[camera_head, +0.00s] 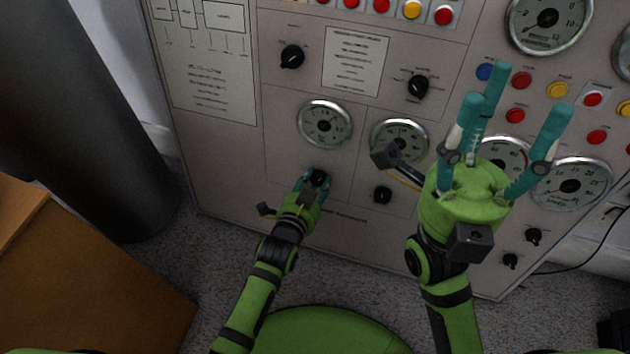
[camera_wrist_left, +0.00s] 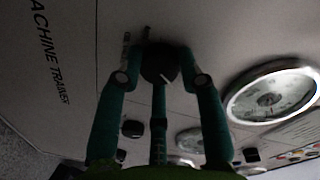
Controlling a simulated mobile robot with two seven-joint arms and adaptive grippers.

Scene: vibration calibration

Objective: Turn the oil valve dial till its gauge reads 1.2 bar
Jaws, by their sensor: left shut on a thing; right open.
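My left gripper (camera_head: 318,181) is shut around a black dial (camera_head: 319,176) low on the grey panel, below a round gauge (camera_head: 324,124). The left wrist view shows the teal fingers on both sides of this dial (camera_wrist_left: 159,64), which has a light pointer line. A large round gauge (camera_wrist_left: 271,93) stands to its right there. The gauge's needle reading is too small to tell. My right gripper (camera_head: 513,115) is open and empty, raised in front of the panel's right side, and hides part of the gauges behind it.
A second gauge (camera_head: 399,141) and a black knob (camera_head: 382,194) sit to the right of the held dial. More knobs (camera_head: 291,56), coloured buttons (camera_head: 412,9) and gauges cover the panel. A dark column (camera_head: 75,120) and a brown box (camera_head: 75,280) stand at left.

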